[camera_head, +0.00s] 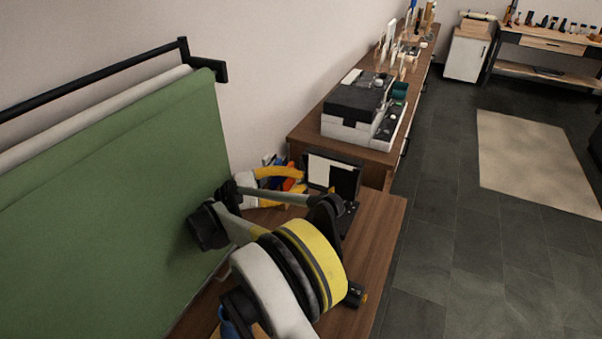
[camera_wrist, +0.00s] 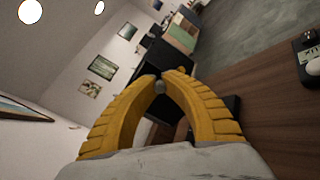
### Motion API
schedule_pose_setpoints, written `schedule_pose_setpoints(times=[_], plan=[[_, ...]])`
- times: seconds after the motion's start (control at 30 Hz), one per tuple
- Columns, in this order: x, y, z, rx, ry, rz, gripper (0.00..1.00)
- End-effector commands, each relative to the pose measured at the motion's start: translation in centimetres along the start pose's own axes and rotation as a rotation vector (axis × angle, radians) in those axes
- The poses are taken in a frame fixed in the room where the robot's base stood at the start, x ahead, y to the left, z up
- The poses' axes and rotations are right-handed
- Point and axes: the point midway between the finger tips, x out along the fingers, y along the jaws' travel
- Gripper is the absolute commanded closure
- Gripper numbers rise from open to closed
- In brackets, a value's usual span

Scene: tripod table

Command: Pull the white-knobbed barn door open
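A small tabletop piece with a black frame and a white panel (camera_head: 330,172) stands on the brown table, just right of my gripper (camera_head: 303,181) in the head view. Its dark front also shows behind the fingers in the wrist view (camera_wrist: 222,104). My gripper (camera_wrist: 163,79) has two yellow curved fingers, with the tips drawn close together. A small pale grey-white round knob (camera_wrist: 160,87) sits between the fingertips, and they appear shut on it. How the knob joins the door is hidden by the fingers. How far the door stands open is unclear.
A green panel (camera_head: 110,190) on a black rail stands close at the left. A wooden counter (camera_head: 310,125) behind carries a grey-and-black machine (camera_head: 360,105). Coloured items (camera_head: 290,184) lie beside the gripper.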

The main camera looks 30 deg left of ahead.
Motion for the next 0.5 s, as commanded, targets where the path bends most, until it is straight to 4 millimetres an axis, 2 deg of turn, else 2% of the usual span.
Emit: schedule_pose_setpoints(times=[0.5], plan=[[0.08,-0.45,0.25,-0.001,-0.035,-0.038,1.00]])
